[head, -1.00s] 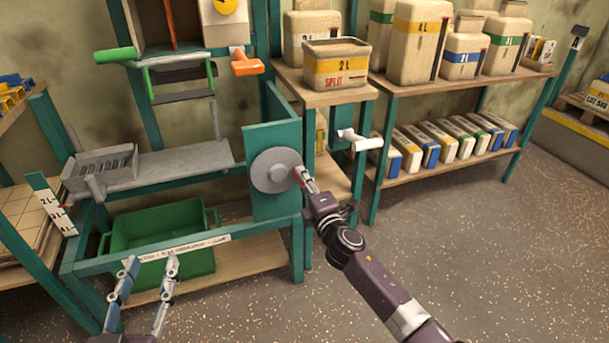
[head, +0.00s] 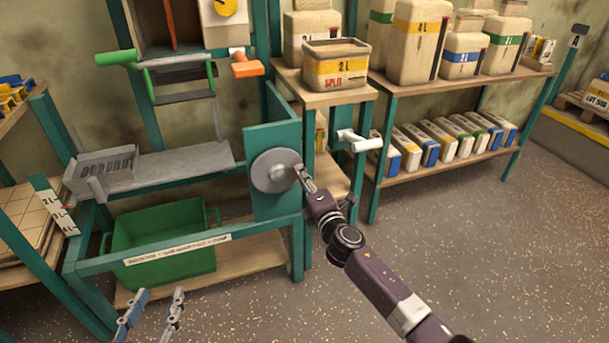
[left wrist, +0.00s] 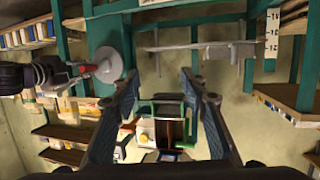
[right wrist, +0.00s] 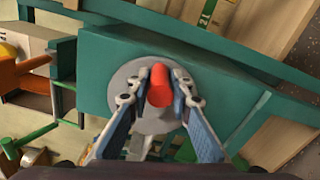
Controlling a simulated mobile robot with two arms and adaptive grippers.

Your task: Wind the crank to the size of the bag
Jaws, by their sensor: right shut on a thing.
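The crank is a grey disc (head: 275,170) with a red handle on the side of the teal frame. My right gripper (head: 303,175) is at the disc's near right edge. In the right wrist view the red handle (right wrist: 159,87) sits between its closed fingertips (right wrist: 157,92), with the disc (right wrist: 130,115) behind. My left gripper (head: 157,298) is open and empty at the lower left, before the frame. A slotted grey metal bucket (head: 102,170) is at the left end of a grey tray (head: 180,160).
A white scale (head: 56,207) marked in litres stands left of the bucket. A green bin (head: 160,235) sits low in the frame. A white-handled lever (head: 360,140) lies right of the crank. Shelves (head: 460,85) hold litre-marked bags. The floor at right is clear.

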